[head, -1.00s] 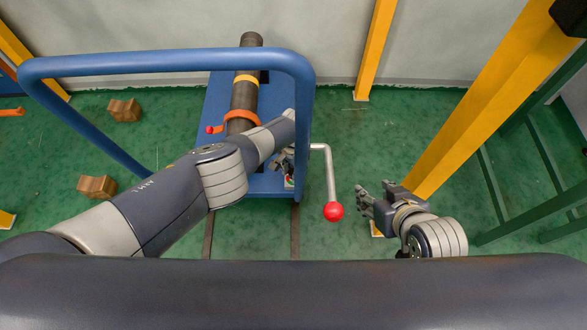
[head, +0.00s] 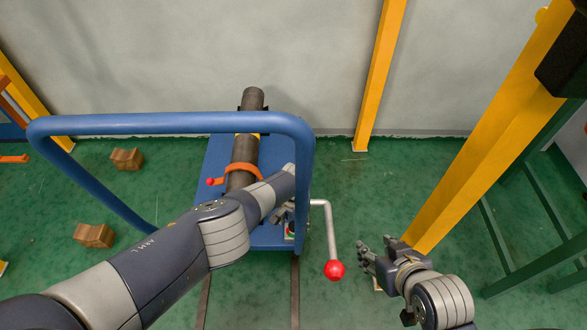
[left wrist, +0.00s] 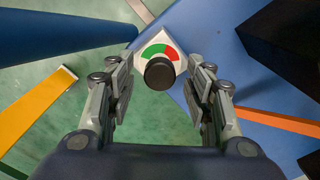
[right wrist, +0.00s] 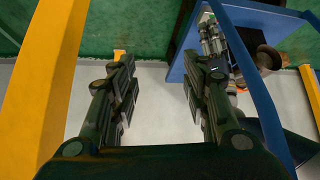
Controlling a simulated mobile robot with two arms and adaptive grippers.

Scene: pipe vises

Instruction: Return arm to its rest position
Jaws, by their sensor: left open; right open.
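My left arm reaches in from the left over the blue cart (head: 215,170). My left gripper (head: 283,212) is mostly hidden behind the arm near the cart's right front corner. In the left wrist view the left gripper (left wrist: 160,100) is open, its fingers on either side of a black knob (left wrist: 160,72) on a white plate with a green and red dial (left wrist: 160,50). I cannot tell whether the fingers touch the knob. My right gripper (head: 378,257) is open and empty, right of the crank with the red ball (head: 334,270). It also shows open in the right wrist view (right wrist: 158,100).
A dark pipe (head: 247,150) lies on the cart under an orange strap (head: 242,168). A blue tube handle (head: 170,122) arches over the cart. Yellow posts (head: 490,150) and a green frame (head: 520,220) stand right. Wooden blocks (head: 94,235) lie on the floor left.

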